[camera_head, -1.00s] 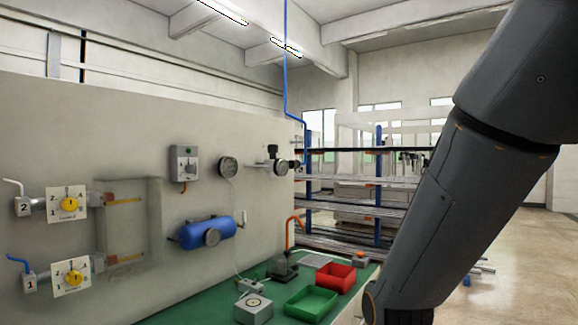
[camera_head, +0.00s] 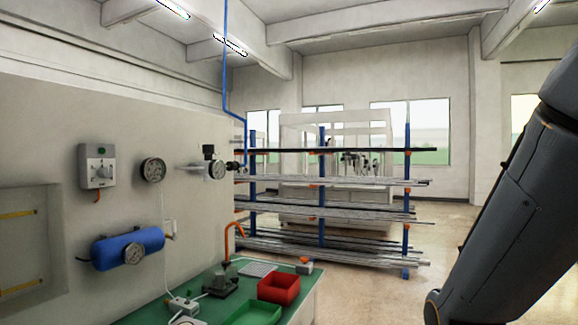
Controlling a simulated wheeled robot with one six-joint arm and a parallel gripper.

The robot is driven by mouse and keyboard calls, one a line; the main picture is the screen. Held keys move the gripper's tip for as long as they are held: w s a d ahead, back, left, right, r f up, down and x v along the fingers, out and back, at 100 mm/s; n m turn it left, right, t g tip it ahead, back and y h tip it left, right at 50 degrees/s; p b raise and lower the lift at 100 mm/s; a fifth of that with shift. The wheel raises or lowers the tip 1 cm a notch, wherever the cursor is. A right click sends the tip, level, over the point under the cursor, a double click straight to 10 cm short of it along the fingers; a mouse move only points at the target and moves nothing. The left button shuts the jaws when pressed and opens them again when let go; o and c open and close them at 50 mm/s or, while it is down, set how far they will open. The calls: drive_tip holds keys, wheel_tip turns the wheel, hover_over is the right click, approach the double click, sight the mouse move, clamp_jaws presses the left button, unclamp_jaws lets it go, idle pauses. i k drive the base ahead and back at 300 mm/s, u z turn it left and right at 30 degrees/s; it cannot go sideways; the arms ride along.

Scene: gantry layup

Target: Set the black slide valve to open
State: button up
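A small black block (camera_head: 208,152) sits on top of a pipe fitting on the grey wall panel, beside a round gauge (camera_head: 217,170). It may be the black slide valve, but it is too small to tell its setting. A blue hose (camera_head: 226,90) hangs from the ceiling and runs down to the right end of this fitting. My arm shows at the right edge. My gripper is not in view.
A blue tank (camera_head: 128,246), a grey control box (camera_head: 97,166) and another gauge (camera_head: 153,169) are on the panel. A green bench (camera_head: 300,300) below holds a red bin (camera_head: 279,288) and a green bin (camera_head: 252,314). A rack of metal bars (camera_head: 322,215) stands behind. Open floor lies right.

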sight(235, 165)
drive_tip(key=z, duration=0.65)
drive_tip(key=i, duration=1.7)
drive_tip(key=u, duration=0.95)
drive_tip(key=i, duration=0.65)
drive_tip(key=u, duration=0.85)
